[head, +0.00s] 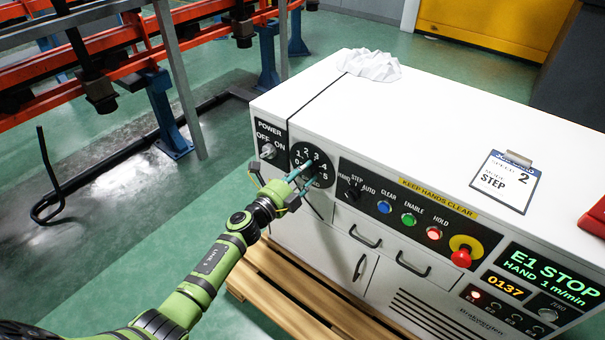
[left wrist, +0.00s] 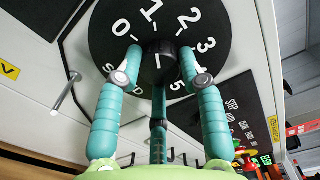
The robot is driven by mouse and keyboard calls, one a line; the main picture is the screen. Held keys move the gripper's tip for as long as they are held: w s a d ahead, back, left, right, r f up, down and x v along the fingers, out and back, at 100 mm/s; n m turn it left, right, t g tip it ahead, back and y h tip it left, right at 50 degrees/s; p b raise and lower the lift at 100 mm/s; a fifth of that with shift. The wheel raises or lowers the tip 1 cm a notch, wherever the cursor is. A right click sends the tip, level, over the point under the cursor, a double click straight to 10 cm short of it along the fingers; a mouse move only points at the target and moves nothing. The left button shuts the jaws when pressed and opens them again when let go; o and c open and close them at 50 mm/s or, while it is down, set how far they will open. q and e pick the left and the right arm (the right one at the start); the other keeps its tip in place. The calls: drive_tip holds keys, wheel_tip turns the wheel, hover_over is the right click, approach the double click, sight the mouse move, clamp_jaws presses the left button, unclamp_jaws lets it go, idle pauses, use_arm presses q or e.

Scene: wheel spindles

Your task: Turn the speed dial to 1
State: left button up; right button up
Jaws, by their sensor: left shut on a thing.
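The speed dial (head: 323,180) is a black disc with white numbers on the left front of the white control cabinet. In the left wrist view the dial face (left wrist: 222,22) shows 0, 1, 2, 3 and 5, and its black knob (left wrist: 157,64) is at the middle. My left gripper (head: 302,173) is at the dial, its teal fingers (left wrist: 161,62) shut on the knob from both sides. The fingers hide part of the knob, and I cannot tell which number it points to. My right gripper is not in view.
A power switch (head: 268,151) sits left of the dial, and a step/auto selector (head: 352,192) sits to its right. Colored buttons and a red emergency stop (head: 461,257) follow.

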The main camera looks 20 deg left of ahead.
use_arm(q)
drive_tip(key=o, duration=1.2)
drive_tip(key=shift+s+d+f, duration=0.15)
drive_tip(key=shift+d+f, duration=0.1)
drive_tip(key=shift+d, duration=0.05)
drive_tip(key=shift+c, duration=0.2)
drive_tip(key=shift+r, duration=0.15)
drive_tip(key=shift+a, duration=0.1)
drive_tip(key=shift+a, duration=0.1)
drive_tip(key=shift+s+a, duration=0.1)
drive_tip(key=shift+s, duration=0.1)
drive_tip(key=v, duration=1.1)
drive_tip(key=shift+s, duration=0.2)
